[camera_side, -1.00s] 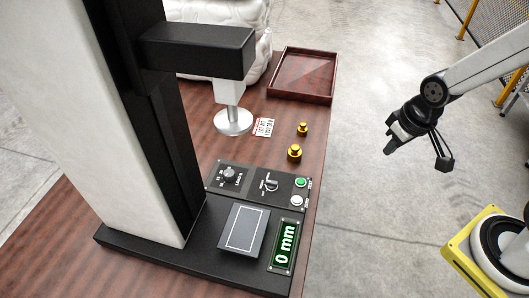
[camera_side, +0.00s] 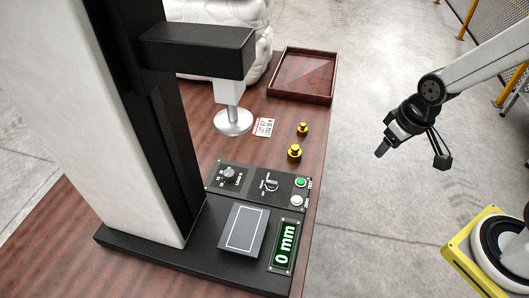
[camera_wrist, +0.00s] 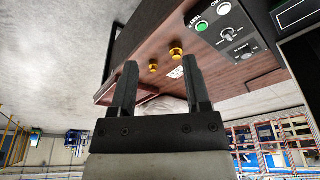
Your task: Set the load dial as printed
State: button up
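The load dial (camera_side: 229,174) is a round dark knob at the left of the black control panel, ringed by small printed marks; its setting is too small to read. It also shows in the wrist view (camera_wrist: 247,56). A small white printed card (camera_side: 263,127) lies on the table near the round metal foot; its text is not legible to me. My gripper (camera_side: 411,152) hangs in the air right of the table, well apart from the panel. In the wrist view its two fingers (camera_wrist: 157,88) stand apart with nothing between them.
A display (camera_side: 285,246) reads 0 mm. Two brass weights (camera_side: 294,152) stand near the table edge. A tray (camera_side: 302,75) lies behind. The black overhead arm (camera_side: 197,50) overhangs the table.

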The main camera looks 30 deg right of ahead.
jog(key=shift+o, duration=1.1)
jog(key=w+a+n, duration=0.3)
jog(key=w, duration=0.5)
jog(key=shift+a+f+y, duration=0.2)
jog(key=shift+f+y, duration=0.2)
jog(key=n+g+y, duration=0.1)
jog(key=n+y, duration=0.2)
jog(key=n, duration=0.9)
send_near(230, 173)
jog(key=shift+w+f+n+y, duration=0.3)
jog(key=shift+f, duration=0.4)
jog(key=shift+f, duration=0.1)
jog(key=shift+x, duration=3.8)
jog(key=shift+s, duration=0.1)
grip_shut()
